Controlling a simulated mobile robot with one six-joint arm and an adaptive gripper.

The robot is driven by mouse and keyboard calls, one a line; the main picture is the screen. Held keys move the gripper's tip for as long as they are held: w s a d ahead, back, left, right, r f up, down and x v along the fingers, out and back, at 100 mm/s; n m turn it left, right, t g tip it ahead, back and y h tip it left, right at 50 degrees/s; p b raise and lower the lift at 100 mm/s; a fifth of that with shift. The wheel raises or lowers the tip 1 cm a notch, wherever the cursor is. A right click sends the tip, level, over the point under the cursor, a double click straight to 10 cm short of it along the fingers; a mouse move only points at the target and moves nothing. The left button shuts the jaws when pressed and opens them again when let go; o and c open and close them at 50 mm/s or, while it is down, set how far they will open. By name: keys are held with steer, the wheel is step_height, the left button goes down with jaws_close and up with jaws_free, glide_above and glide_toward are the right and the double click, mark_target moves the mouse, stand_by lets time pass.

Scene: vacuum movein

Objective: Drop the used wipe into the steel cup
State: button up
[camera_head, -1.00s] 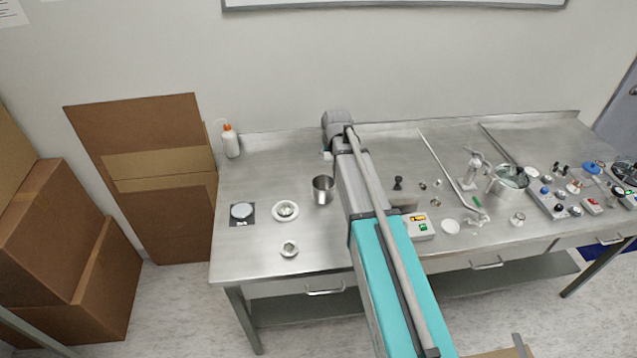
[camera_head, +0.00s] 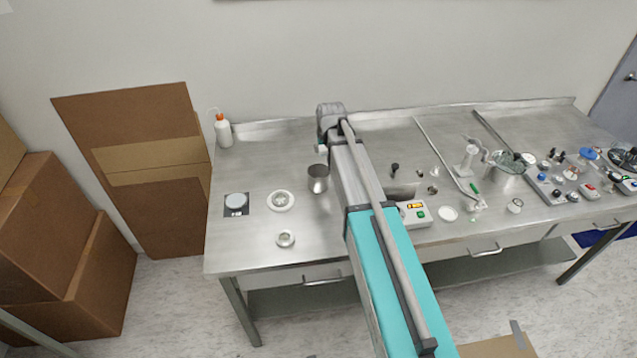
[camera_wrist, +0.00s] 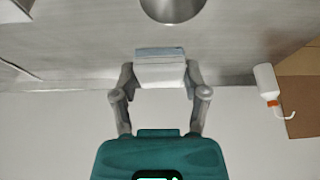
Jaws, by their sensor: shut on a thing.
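The steel cup (camera_head: 317,184) stands upright on the bench, left of my arm in the head view. Part of it also shows at the top edge of the wrist view (camera_wrist: 172,8). My gripper (camera_wrist: 161,80) is shut on the used wipe (camera_wrist: 160,72), a folded white pad with a blue-grey edge. The wipe is held off the bench, beside the cup on its wall side, not over its mouth. In the head view a small white patch beyond the cup appears to be the wipe (camera_head: 320,150); my arm hides most of my gripper.
A white bottle with an orange cap (camera_head: 223,131) stands at the bench's back left corner. A white ring-shaped flange (camera_head: 281,201), a small scale (camera_head: 236,205) and a small metal fitting (camera_head: 285,239) lie left of the cup. A controller box (camera_head: 415,214) sits right of my arm.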

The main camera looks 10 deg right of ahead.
steer(key=shift+f+b, duration=1.45)
steer(key=shift+f, duration=0.3)
steer(key=o, duration=1.1)
steer(key=s+f+g, duration=0.1)
steer(key=s+g, duration=0.3)
steer(key=s, duration=2.4)
steer(key=shift+s+d+f+g, duration=0.2)
steer(key=shift+s+g, duration=0.05)
steer(key=shift+g, duration=0.05)
